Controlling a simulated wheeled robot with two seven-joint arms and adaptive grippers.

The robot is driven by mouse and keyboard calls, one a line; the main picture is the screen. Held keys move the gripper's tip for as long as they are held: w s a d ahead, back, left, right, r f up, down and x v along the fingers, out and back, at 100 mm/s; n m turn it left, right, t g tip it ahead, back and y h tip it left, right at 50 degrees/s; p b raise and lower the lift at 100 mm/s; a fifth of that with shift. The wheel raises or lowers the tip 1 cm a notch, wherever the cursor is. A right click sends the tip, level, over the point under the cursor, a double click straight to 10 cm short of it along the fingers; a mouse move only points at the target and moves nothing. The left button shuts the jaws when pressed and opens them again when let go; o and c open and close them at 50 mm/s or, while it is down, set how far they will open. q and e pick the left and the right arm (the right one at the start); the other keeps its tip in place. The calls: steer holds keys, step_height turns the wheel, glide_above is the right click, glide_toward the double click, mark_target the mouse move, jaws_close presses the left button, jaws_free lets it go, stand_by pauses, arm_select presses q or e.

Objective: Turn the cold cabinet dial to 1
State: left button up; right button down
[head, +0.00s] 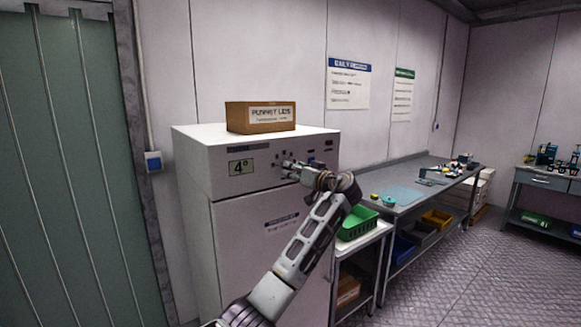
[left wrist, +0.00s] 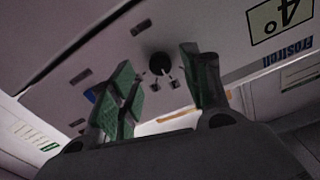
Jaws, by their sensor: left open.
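The cold cabinet (head: 262,235) is a white box-shaped unit with a "4°" label (head: 240,167) on its upper front panel. In the left wrist view the black round dial (left wrist: 160,63) sits on this panel, with small marks beside it that are too small to read. My left gripper (head: 285,166) is at the panel in the head view and partly hides the dial area. In the left wrist view its green-padded fingers (left wrist: 160,88) are open, one on each side of the dial's line, with nothing held. Contact with the dial cannot be told. My right gripper is not in view.
A cardboard box (head: 260,117) marked for punnet lids stands on the cabinet. A green bin (head: 357,223) sits on a shelf unit right of it, beside a long workbench (head: 408,198). A green door (head: 70,180) is at left. Floor at right is clear.

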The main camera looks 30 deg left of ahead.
arm_select(q)
steer(key=x, duration=0.3)
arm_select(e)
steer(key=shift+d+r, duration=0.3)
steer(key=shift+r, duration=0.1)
arm_select(q)
steer(key=c, duration=1)
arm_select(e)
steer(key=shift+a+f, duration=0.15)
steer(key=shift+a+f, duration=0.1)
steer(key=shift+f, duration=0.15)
arm_select(q)
steer(key=shift+c, duration=0.2)
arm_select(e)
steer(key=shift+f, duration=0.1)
